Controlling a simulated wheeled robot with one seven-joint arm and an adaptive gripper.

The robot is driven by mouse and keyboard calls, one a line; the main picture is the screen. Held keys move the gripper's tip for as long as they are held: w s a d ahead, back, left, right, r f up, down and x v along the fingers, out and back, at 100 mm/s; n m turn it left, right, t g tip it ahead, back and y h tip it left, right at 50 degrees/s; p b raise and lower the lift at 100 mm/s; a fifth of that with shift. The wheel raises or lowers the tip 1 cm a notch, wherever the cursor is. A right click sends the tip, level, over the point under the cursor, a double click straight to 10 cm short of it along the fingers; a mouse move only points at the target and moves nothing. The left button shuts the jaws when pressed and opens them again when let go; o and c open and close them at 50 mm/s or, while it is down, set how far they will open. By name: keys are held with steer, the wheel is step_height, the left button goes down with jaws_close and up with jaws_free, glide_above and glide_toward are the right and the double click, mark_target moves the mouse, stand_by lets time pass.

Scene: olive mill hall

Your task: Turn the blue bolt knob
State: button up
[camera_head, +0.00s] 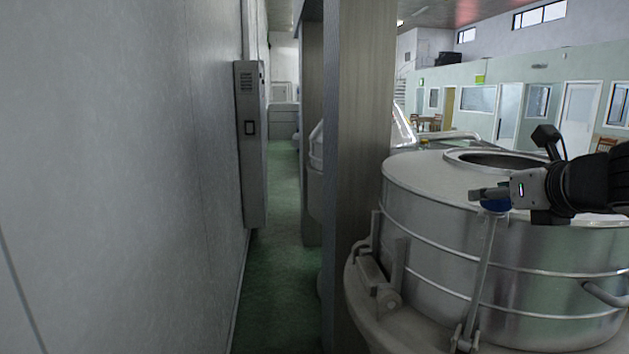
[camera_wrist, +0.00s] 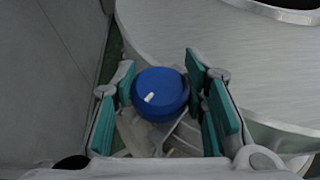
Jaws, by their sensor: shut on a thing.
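The blue bolt knob (camera_wrist: 160,93) is round, with a small white mark on its top. It sits between the teal-padded fingers of my gripper (camera_wrist: 160,95) in the wrist view, and the gripper is shut on it. In the head view my gripper (camera_head: 492,195) reaches in from the right, and the blue knob (camera_head: 495,206) shows just under the fingers. The knob is at the upper end of a metal swing bolt (camera_head: 482,265) on the side of a large steel vessel (camera_head: 430,240). The fingers partly hide the knob in the head view.
The vessel has a round opening (camera_head: 500,160) in its top and a curved handle (camera_head: 603,295) at lower right. A square pillar (camera_head: 362,150) stands close on its left. A grey wall (camera_head: 120,180) with a tall box (camera_head: 250,145) lies beyond a green floor passage (camera_head: 278,240).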

steer(key=n+g+y+p, duration=0.1)
steer(key=n+y, duration=0.4)
steer(key=shift+f+y+p, duration=0.1)
steer(key=shift+y+p, duration=0.2)
steer(key=shift+y, duration=0.1)
steer(key=n+g+y, duration=0.3)
steer(key=n+y, duration=0.1)
steer(key=shift+f+p, duration=0.1)
steer(key=shift+p, duration=0.3)
steer(key=n+g+y, duration=0.2)
steer(key=n, duration=0.1)
steer(key=n+g+y, duration=0.1)
steer(key=n+g, duration=0.2)
steer(key=shift+y, duration=0.4)
steer(key=n+g, duration=0.2)
steer(key=g, duration=0.1)
steer(key=shift+s+a+y, duration=0.1)
steer(key=shift+s+y, duration=0.05)
steer(key=shift+y, duration=0.25)
steer(key=shift+n+g, duration=1.2)
steer(key=shift+g, duration=0.1)
steer(key=shift+n+g+p, duration=0.4)
steer(key=shift+n+g, duration=0.1)
steer(key=shift+g, duration=0.2)
steer(key=o, duration=1.2)
steer(key=shift+a+r+t, duration=0.1)
steer(key=shift+r+t, duration=0.1)
steer(key=shift+t, duration=0.1)
